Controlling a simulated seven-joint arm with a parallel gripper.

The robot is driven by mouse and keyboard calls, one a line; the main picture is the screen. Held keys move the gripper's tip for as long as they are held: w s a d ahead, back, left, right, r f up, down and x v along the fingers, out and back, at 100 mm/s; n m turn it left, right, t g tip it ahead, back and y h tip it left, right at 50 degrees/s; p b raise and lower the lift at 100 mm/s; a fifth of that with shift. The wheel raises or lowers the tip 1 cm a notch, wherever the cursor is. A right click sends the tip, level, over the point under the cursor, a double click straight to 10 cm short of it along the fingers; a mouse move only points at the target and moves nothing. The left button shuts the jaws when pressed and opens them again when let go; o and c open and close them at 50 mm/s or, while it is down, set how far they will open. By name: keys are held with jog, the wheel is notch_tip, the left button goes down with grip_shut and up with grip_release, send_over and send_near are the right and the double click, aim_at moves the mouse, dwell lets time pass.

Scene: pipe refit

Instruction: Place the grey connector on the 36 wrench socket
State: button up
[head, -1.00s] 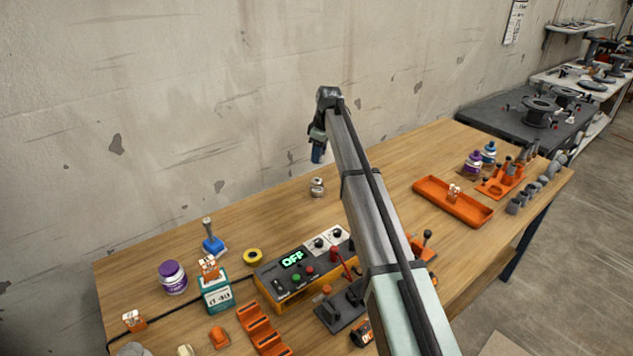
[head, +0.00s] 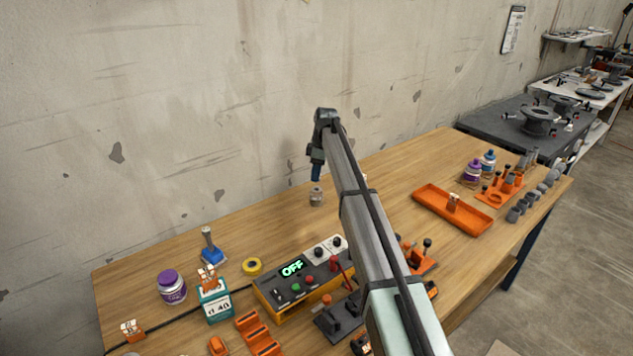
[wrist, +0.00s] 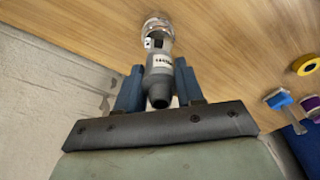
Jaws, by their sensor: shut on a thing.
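My gripper (head: 316,172) is shut on the grey connector, low over the back part of the table. In the wrist view the grey connector (wrist: 161,88) sits between the blue fingers of my gripper (wrist: 158,85), with a white label on its side. In the head view my fingers hide most of it. A silver metal piece (head: 317,196) shows directly below the fingers and also at the connector's far end in the wrist view (wrist: 155,24). I cannot tell whether it touches the connector. No 36 marking is readable, so I cannot identify that socket.
Several grey sockets (head: 521,207) line the table's right edge beside an orange rack (head: 499,195). An orange tray (head: 428,206) lies right of my arm. The back middle is mostly clear.

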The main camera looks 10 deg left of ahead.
jog(key=shift+f, duration=1.9)
jog(key=shift+f, duration=0.15)
jog(key=o, duration=1)
jog(key=shift+o, duration=0.2)
notch_tip(320, 180, up, 12)
jog(key=d, duration=0.1)
jog(key=shift+d, duration=0.4)
